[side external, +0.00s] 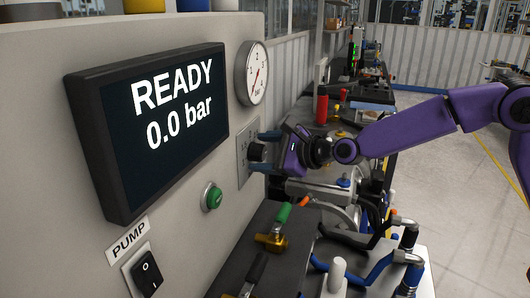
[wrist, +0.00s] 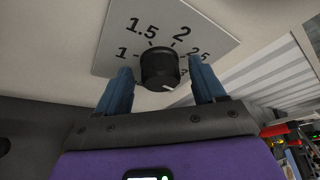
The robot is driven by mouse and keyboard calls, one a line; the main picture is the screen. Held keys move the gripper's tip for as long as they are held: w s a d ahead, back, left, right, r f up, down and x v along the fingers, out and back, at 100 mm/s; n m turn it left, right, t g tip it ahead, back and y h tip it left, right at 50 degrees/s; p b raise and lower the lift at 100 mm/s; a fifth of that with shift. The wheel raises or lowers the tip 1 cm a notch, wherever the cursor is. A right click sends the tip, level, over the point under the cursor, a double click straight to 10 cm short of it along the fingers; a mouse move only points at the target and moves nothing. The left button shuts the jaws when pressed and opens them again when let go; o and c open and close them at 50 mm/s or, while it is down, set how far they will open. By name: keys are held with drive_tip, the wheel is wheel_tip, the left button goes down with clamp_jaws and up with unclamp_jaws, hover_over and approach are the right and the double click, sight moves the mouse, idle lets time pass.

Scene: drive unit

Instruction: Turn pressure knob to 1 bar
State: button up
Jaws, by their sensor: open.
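The black pressure knob (wrist: 160,66) sits on a light scale plate (wrist: 128,28) marked 1, 1.5, 2 and 2.5, with more marks partly covered. A white mark shows at the knob's lower edge in the wrist view, right of centre. My gripper (wrist: 160,72) is open, with one blue finger on each side of the knob and a visible gap to it. In the side view my gripper (side external: 265,151) reaches the knob (side external: 257,152) from the right. The display (side external: 160,120) reads READY, 0.0 bar.
A round gauge (side external: 251,73) is above the plate. A green button (side external: 213,197) and a black PUMP switch (side external: 147,272) are on the same panel, lower left. Pipes and valves with green (side external: 284,212) and orange handles crowd the space below my gripper.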

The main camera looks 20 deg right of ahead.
drive_tip(key=shift+c, duration=0.3)
drive_tip(key=c, duration=1)
